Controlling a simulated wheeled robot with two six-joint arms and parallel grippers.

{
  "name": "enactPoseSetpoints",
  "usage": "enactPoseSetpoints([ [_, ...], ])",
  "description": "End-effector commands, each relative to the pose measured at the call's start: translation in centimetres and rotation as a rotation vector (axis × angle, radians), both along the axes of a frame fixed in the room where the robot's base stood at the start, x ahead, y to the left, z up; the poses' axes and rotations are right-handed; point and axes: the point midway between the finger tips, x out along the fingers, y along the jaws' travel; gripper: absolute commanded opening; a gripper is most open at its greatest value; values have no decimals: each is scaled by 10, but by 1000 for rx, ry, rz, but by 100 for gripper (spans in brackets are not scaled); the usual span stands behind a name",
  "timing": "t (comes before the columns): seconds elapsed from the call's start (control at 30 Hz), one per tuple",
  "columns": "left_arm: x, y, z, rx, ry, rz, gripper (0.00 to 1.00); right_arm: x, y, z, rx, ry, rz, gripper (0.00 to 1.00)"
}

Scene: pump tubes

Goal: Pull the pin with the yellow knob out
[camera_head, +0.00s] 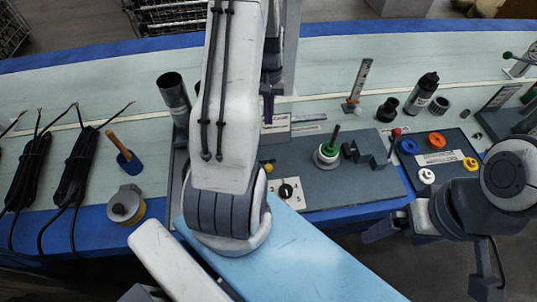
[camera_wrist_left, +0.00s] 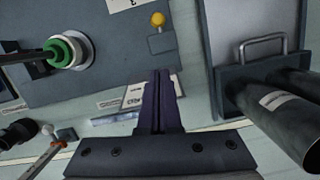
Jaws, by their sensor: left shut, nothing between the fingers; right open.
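In the head view the knob (camera_head: 268,168) shows just right of my left arm. In the head view this gripper (camera_head: 268,108) is partly hidden behind my left arm. My right gripper (camera_head: 382,230) is open at the panel's front right, partly hidden by its own wrist.
A green-collared post (camera_head: 328,152) and a black switch (camera_head: 287,191) stand on the panel (camera_head: 345,190). A dark tube (camera_head: 172,92) stands left of my arm. Blue, orange, yellow and white rings lie on a right-hand tray (camera_head: 455,182). Black cables lie at left.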

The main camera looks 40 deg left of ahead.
Motion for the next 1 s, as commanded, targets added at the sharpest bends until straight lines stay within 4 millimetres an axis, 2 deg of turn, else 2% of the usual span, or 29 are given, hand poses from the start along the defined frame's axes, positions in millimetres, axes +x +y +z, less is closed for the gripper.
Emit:
enactPoseSetpoints([
  [0.17, -5, -2, -22, -4, 6, 6, 0, 0, 0, -1, 0, 0, 0, 100],
  [0.53, -18, -13, -98, -3, 6, 3, 0, 0, 0, -4, 0, 0, 0, 100],
  [0.73, -38, -30, -107, -3, 4, 2, 0, 0, 0, -1, 0, 0, 0, 100],
  [1.0, -45, -37, -112, 0, 1, 3, 0, 0, 0, 0, 0, 0, 0, 100],
])
